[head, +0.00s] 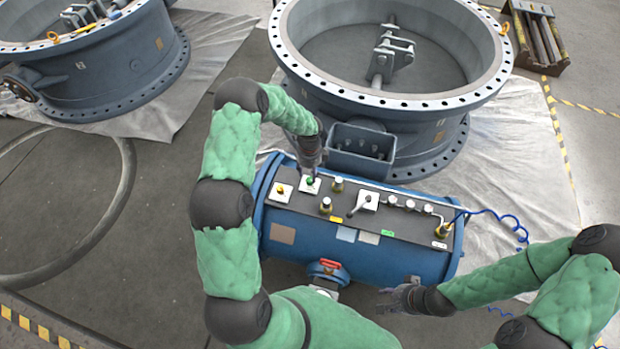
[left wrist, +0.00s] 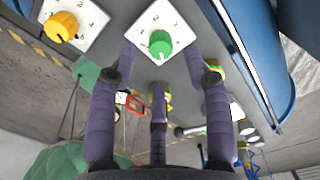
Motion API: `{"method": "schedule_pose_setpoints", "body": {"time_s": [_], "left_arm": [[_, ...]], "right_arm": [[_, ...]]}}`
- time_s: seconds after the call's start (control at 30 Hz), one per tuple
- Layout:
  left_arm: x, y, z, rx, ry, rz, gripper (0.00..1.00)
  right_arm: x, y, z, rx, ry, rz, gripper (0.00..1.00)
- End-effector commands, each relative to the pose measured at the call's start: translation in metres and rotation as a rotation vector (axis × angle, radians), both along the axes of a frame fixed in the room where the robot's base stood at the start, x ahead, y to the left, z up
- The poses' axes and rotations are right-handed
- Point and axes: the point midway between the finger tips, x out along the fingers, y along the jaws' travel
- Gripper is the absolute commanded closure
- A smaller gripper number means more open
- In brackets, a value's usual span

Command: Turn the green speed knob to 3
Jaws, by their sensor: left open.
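The green speed knob (head: 310,181) sits on a small white plate on top of the blue machine (head: 350,247). In the left wrist view the green knob (left wrist: 160,43) shows on its white dial plate (left wrist: 165,22) with small digits. I cannot tell which digit it points to. My left gripper (head: 315,168) is above the knob, pointing down at it. In the left wrist view its purple fingers (left wrist: 160,62) are open, spread to both sides of the knob; contact is unclear. My right gripper (head: 393,298) hangs low in front of the machine, apart from it; its opening is unclear.
A yellow knob (head: 281,190) on its own white plate is left of the green one; it also shows in the left wrist view (left wrist: 62,27). A lever (head: 361,204) and several fittings stand to the right. A large grey valve ring (head: 420,115) rises behind the machine.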

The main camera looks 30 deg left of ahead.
Motion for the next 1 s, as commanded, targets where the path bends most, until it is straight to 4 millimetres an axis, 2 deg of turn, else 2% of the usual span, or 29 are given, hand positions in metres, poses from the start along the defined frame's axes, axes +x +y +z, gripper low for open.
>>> {"method": "schedule_pose_setpoints", "body": {"time_s": [0.1,0.3,0.67,0.7,0.87,1.0], "left_arm": [[0.000,0.000,-0.021,-0.001,0.002,0.001,0.50],[0.000,0.000,-0.039,0.000,-0.001,0.001,0.50],[0.000,0.000,-0.043,0.000,-0.002,0.001,0.50],[0.000,0.000,-0.043,0.000,-0.002,0.001,0.56],[0.000,0.000,-0.043,0.000,-0.001,0.001,1.00],[0.000,0.000,-0.043,0.000,-0.002,0.002,1.00]], "right_arm": [[0.000,0.000,-0.006,0.000,0.000,0.000,0.60],[0.000,0.000,-0.010,0.000,0.000,0.000,0.60],[0.000,0.000,-0.011,0.000,0.000,0.000,0.60],[0.000,0.000,-0.011,0.000,0.000,0.000,0.60],[0.000,0.000,-0.011,0.000,0.000,0.000,0.60],[0.000,0.000,-0.011,0.000,0.000,0.000,0.60]]}}
